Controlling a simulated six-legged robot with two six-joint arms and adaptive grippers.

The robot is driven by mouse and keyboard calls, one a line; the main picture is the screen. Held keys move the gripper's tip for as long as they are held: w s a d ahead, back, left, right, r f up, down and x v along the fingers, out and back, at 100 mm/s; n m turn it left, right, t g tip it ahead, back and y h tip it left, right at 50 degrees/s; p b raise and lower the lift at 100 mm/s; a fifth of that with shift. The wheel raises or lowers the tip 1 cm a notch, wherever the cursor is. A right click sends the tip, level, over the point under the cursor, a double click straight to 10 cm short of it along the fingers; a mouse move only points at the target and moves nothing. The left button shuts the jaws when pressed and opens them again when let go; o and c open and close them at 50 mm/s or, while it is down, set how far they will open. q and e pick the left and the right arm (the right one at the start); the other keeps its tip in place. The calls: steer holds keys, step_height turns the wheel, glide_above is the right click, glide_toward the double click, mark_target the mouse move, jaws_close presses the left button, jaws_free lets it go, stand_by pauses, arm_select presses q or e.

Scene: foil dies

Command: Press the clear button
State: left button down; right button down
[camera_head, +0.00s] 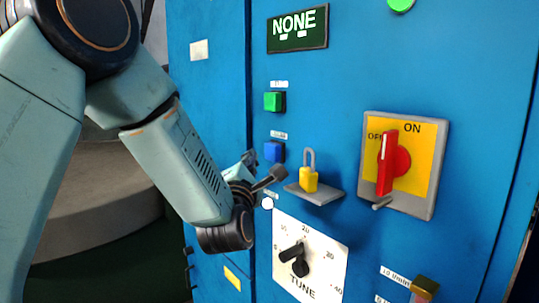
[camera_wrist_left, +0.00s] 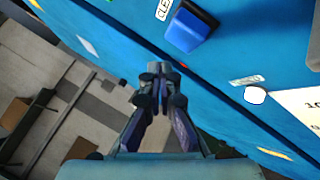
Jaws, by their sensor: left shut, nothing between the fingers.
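The clear button is a blue square push button (camera_head: 274,151) on the blue cabinet front, below a green button. In the left wrist view the blue button (camera_wrist_left: 192,26) is at the top, beside a white label partly reading "CLE". My left gripper (camera_head: 264,168) is in front of the panel, just below the blue button in the head view. In the left wrist view my left gripper (camera_wrist_left: 159,72) has its fingers together, empty, and points below and left of the button. A gap shows between them there. My right gripper is not in view.
A green button (camera_head: 273,101) sits above, and a white round button (camera_head: 267,203) below. A yellow padlock (camera_head: 308,180) stands on a small shelf to the right. A TUNE dial (camera_head: 298,260) and a red ON/OFF switch (camera_head: 390,163) are also near.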

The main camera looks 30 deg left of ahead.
arm_select(q)
steer(key=shift+s+a, duration=0.25)
steer(key=shift+s, duration=0.4)
steer(key=shift+s+a, duration=0.25)
steer(key=shift+s, duration=0.4)
steer(key=shift+s, duration=0.1)
steer(key=s+d+f+m+g+h+b, duration=0.25)
steer(key=f+m, duration=0.45)
steer(key=f, duration=0.4)
steer(key=s+d+f+m+g+h+b, duration=0.1)
steer(key=s+d+f+m+g+h, duration=0.2)
steer(key=f+m, duration=0.65)
steer(key=s+d+f+m+g+h+b, duration=0.15)
steer(key=s+d+f+m+g, duration=0.35)
steer(key=f, duration=0.8)
steer(key=s+d+f+m+g+b, duration=0.2)
steer(key=s+f+m+g+b, duration=0.5)
steer(key=s+f, duration=2)
steer(key=shift+s+d+f+g+h+b, duration=0.35)
steer(key=shift+f+g+b, duration=0.2)
steer(key=shift+g+b, duration=0.2)
